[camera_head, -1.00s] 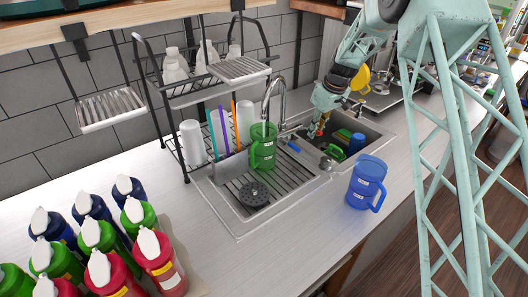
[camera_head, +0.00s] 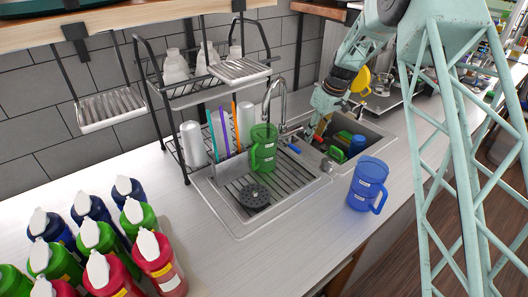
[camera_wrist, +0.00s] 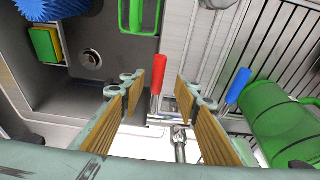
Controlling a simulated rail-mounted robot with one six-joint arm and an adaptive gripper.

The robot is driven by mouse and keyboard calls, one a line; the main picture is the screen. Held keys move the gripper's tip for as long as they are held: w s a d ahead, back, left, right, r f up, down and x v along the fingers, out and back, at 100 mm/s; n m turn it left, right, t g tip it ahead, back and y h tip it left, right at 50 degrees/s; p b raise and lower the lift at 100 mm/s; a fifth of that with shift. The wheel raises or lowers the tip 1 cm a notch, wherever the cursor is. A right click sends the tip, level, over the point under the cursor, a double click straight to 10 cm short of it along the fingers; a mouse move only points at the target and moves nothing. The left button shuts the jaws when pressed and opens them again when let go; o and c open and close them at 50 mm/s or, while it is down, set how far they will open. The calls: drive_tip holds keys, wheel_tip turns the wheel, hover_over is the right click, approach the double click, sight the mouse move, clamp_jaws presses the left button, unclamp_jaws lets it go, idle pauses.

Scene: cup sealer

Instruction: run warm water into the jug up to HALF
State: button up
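A green jug (camera_head: 264,148) stands upright below the spout of the tap (camera_head: 281,97), on the ribbed drainboard (camera_head: 236,206). It also shows in the wrist view (camera_wrist: 285,122). I see no water stream; the jug's inside and water level cannot be made out. The tap has a red handle (camera_wrist: 158,68) and a blue handle (camera_wrist: 238,85); the blue one also shows in the head view (camera_head: 294,148). My gripper (camera_wrist: 160,92) is open, its fingers on either side of the red handle in the wrist view. Whether it touches the handle I cannot tell.
A blue jug (camera_head: 367,184) stands on the counter right of the sink. The sink basin (camera_head: 366,134) holds green, blue and yellow items. A dish rack (camera_head: 177,150) with cups stands left of the tap. Several coloured bottles (camera_head: 98,236) fill the front left. The counter between is clear.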

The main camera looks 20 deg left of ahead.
drive_tip(key=shift+w+a+p+v, duration=0.2)
drive_tip(key=shift+p+v, duration=0.1)
drive_tip(key=shift+v, duration=0.8)
drive_tip(key=shift+w+a+p+v, duration=0.1)
drive_tip(key=shift+a+p+v, duration=0.2)
drive_tip(key=shift+v, duration=0.75)
drive_tip(key=shift+w+a+p+v, duration=0.15)
drive_tip(key=shift+p+v, duration=0.2)
drive_tip(key=shift+v, duration=0.75)
drive_tip(key=shift+r, duration=0.2)
drive_tip(key=shift+d+r, duration=0.1)
drive_tip(key=shift+r, duration=0.05)
